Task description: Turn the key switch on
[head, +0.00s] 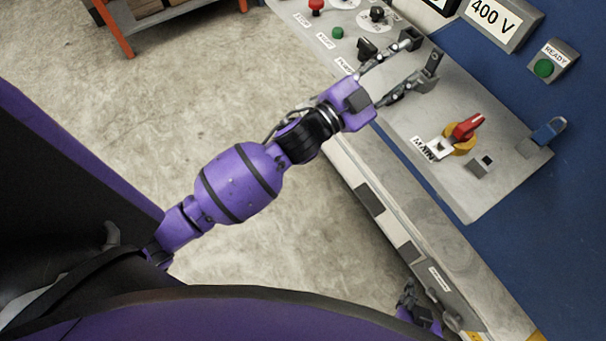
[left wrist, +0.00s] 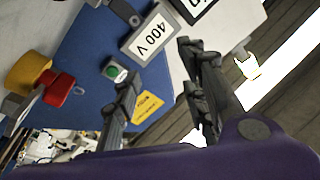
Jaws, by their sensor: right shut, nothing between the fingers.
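My left gripper (head: 421,58) is open and empty above the grey control panel (head: 410,130), its two fingers spread apart. In the left wrist view its fingers (left wrist: 160,90) also stand apart with nothing between them. No control can be surely told as the key switch. A black knob on a white round plate (head: 377,14) sits at the panel's far end, and another dark control (head: 367,48) lies beside the left gripper, partly hidden by it. My right gripper (head: 420,310) is low at the bottom edge, shut and empty, beside the panel's front side and mostly cut off.
A red and yellow MAIN switch (head: 463,134), a small grey block (head: 481,165) and a blue padlock-like piece (head: 548,131) are at the near end. Red (head: 316,6) and green (head: 337,32) buttons are far. A READY box (head: 552,62) and 400 V sign (head: 497,17) stand behind.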

